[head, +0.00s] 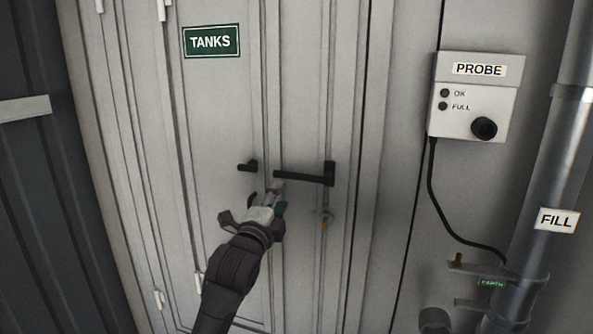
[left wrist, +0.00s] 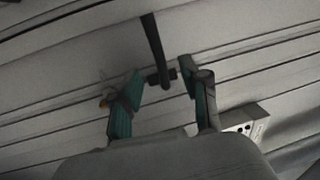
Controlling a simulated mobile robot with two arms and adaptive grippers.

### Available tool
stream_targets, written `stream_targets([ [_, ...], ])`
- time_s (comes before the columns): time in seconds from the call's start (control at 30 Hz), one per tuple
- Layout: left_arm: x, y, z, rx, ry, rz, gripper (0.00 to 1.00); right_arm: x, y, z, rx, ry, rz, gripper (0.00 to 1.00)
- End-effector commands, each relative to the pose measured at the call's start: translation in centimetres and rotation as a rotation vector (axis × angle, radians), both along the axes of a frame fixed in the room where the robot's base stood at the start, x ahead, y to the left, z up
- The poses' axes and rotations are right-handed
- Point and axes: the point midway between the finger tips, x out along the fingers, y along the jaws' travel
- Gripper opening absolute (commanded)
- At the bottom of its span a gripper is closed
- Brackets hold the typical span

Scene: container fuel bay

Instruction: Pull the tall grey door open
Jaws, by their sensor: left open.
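The tall grey door (head: 215,120) is shut, its panels flush with the wall around it. A long black lever handle (head: 304,177) sits on its right part and lies about level. A shorter black handle (head: 248,166) is to its left. My left gripper (head: 264,200) is open just in front of and below the lever's left end. In the left wrist view, the black lever (left wrist: 152,45) runs down from the top, and its end shows between the open fingers of my left gripper (left wrist: 162,72). I cannot tell whether they touch. My right gripper is not in view.
A green TANKS sign (head: 211,41) is high on the door. To the right are a PROBE box (head: 472,97) with a hanging cable and a grey FILL pipe (head: 545,190). A dark ribbed wall (head: 50,200) stands left.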

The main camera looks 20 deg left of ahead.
Motion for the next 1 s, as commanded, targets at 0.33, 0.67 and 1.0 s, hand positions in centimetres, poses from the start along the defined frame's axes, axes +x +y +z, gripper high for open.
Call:
stream_targets([
  [0.33,6.6,-0.2,1.4,-0.004,0.002,-0.001,0.46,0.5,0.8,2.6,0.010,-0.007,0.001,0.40],
  [0.67,10.0,-0.3,1.6,-0.002,0.002,-0.001,0.46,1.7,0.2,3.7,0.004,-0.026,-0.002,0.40],
  [1.0,10.3,-0.3,1.6,-0.002,0.000,-0.001,0.46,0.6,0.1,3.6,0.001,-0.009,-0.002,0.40],
])
